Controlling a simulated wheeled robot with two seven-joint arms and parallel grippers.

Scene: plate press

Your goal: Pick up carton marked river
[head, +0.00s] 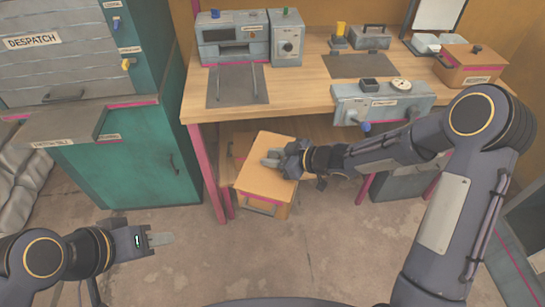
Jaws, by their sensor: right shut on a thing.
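My left gripper (162,239) is at lower left, above the floor and away from the carton. Its fingers are seen nearly edge-on, so their opening cannot be told.
The wooden workbench (307,92) holds several grey devices and a brown box (470,66) at the right. A grey instrument panel (383,103) hangs at its front edge above my right arm. A teal despatch cabinet (137,160) stands left. Floor in front is clear.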

